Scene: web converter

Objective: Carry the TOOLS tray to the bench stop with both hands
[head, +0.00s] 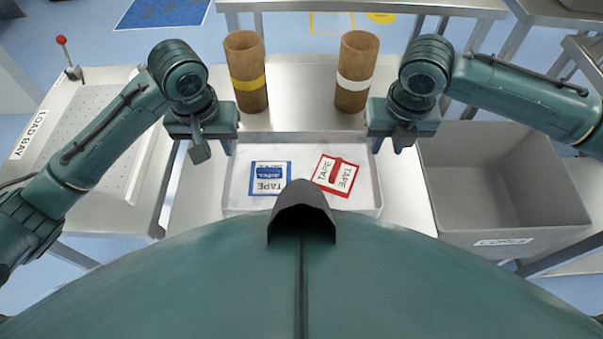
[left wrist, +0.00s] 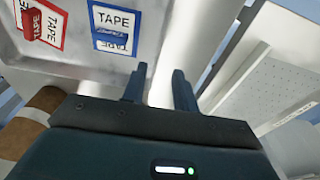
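The tray (head: 300,211) is a pale, shallow, open box on the bench in front of me; no TOOLS label shows. It holds a blue-edged TAPE card with a blue piece (head: 268,178) and a red-edged TAPE card with a red piece (head: 336,175). My left gripper (head: 214,150) is at the tray's far left corner, fingers apart. In the left wrist view its fingers (left wrist: 159,88) are spread, one on the tray side, one outside. My right gripper (head: 390,144) is at the far right corner, fingers apart. I cannot tell whether either touches the tray.
Two brown cardboard rolls stand behind the tray, one with a yellow band (head: 249,84), one with a white band (head: 354,84). A grey bin (head: 510,238) is at the right. A perforated LOAD BAY table (head: 95,115) with a red-knobbed lever (head: 66,55) is at the left.

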